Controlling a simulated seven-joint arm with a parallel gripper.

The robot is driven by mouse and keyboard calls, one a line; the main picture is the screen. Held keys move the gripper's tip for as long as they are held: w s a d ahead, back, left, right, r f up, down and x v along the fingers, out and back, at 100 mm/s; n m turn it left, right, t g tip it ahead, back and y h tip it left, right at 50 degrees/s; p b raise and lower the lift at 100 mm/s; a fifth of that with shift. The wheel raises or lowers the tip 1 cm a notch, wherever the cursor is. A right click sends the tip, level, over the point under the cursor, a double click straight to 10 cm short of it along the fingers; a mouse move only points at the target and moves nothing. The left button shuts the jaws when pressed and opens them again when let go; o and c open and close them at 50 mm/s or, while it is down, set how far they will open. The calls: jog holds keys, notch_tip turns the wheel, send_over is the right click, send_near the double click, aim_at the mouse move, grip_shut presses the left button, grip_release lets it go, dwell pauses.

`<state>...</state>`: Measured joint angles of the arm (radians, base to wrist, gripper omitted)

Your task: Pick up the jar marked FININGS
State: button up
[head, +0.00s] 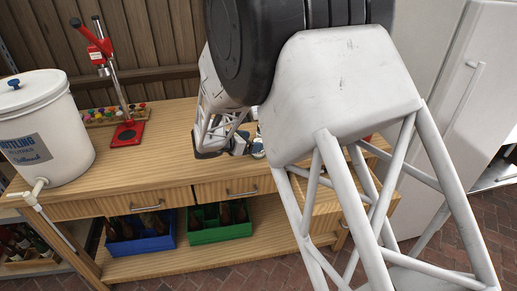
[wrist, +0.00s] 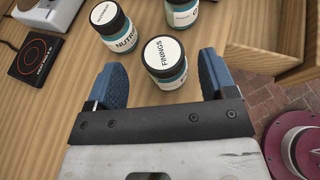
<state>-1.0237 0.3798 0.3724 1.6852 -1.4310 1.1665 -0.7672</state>
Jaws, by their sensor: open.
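The jar marked FININGS (wrist: 164,57) stands upright on the wooden bench in the wrist view. It has a white lid with dark lettering and a teal body. My gripper (wrist: 164,84) is open, with one blue finger to the left of this jar and one to the right. The jar is just ahead of the palm bar, roughly between the fingertips. I cannot tell how far the fingers are above the bench. In the head view my own arm covers most of the jars and the gripper.
A jar marked NUTRI... (wrist: 112,27) stands close by at the upper left. Another teal jar (wrist: 182,12) stands behind. A black square pad (wrist: 44,60) lies at left. The bench (head: 150,165) also bears a white bucket (head: 42,125) and a red capper (head: 126,132). A maroon round object (wrist: 294,142) is at lower right.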

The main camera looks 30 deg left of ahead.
jog(key=shift+x, duration=2.6)
jog(key=shift+d, duration=0.15)
jog(key=shift+c, duration=0.4)
jog(key=c, duration=1.1)
jog(key=shift+o, duration=0.2)
jog(key=shift+r, duration=0.75)
notch_tip(320, 180, up, 2)
jog(key=shift+r, duration=0.1)
jog(key=s+d+r, duration=0.1)
jog(key=s+d, duration=1)
jog(key=shift+s+r, duration=0.15)
jog(key=shift+s, duration=0.15)
